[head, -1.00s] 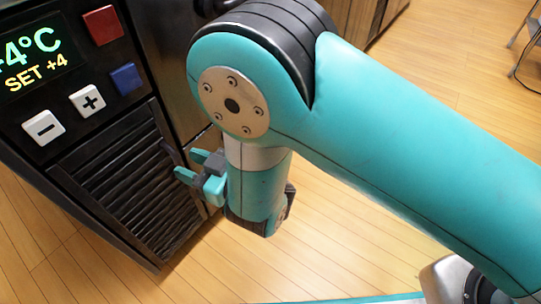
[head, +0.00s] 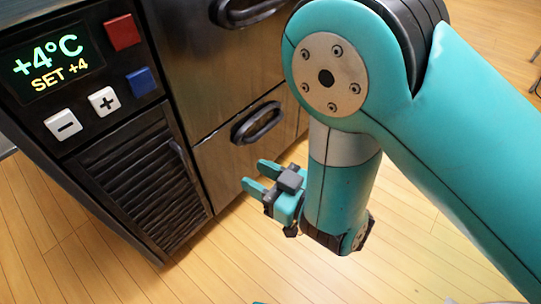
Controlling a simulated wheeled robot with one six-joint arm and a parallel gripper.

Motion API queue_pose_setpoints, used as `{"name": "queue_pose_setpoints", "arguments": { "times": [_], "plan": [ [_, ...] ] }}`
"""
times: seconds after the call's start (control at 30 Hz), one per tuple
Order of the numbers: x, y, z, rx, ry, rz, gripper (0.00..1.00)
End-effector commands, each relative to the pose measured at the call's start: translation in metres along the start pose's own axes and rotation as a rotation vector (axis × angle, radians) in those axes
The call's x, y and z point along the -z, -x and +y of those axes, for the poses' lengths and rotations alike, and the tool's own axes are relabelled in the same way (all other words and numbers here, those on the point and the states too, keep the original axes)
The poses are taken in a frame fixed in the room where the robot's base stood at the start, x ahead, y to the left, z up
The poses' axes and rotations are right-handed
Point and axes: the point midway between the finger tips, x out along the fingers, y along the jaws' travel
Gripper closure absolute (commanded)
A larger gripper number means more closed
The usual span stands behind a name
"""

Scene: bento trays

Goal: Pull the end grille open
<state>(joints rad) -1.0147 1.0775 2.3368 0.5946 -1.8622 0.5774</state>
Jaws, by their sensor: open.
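The end grille (head: 140,190) is a dark slatted panel on the end of the cabinet, below the control panel, at the left of the head view. It looks flush with the cabinet. A thin dark upright handle (head: 184,162) runs along its right edge. My gripper (head: 257,176) is teal, open and empty, to the right of the grille and its handle. Its two fingers point left toward the cabinet, with a clear gap in the picture between them and the handle. My arm hides part of the cabinet front.
A control panel has a lit display (head: 45,66), a red button (head: 122,32), a blue button (head: 141,81) and white buttons. Metal drawers with a black pull handle (head: 258,123) stand behind my gripper. The wooden floor (head: 240,260) in front is clear.

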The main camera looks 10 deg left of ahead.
Motion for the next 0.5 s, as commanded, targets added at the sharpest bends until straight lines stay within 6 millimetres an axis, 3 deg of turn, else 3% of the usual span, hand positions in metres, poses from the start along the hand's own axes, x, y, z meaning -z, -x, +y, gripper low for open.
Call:
{"name": "queue_pose_setpoints", "arguments": {
  "times": [0.13, 0.5],
  "plan": [
    [0.016, -0.001, 0.013, -0.052, -0.006, -0.018, 0.59],
    [0.021, -0.001, 0.02, -0.084, -0.012, -0.033, 0.59]
  ]
}}
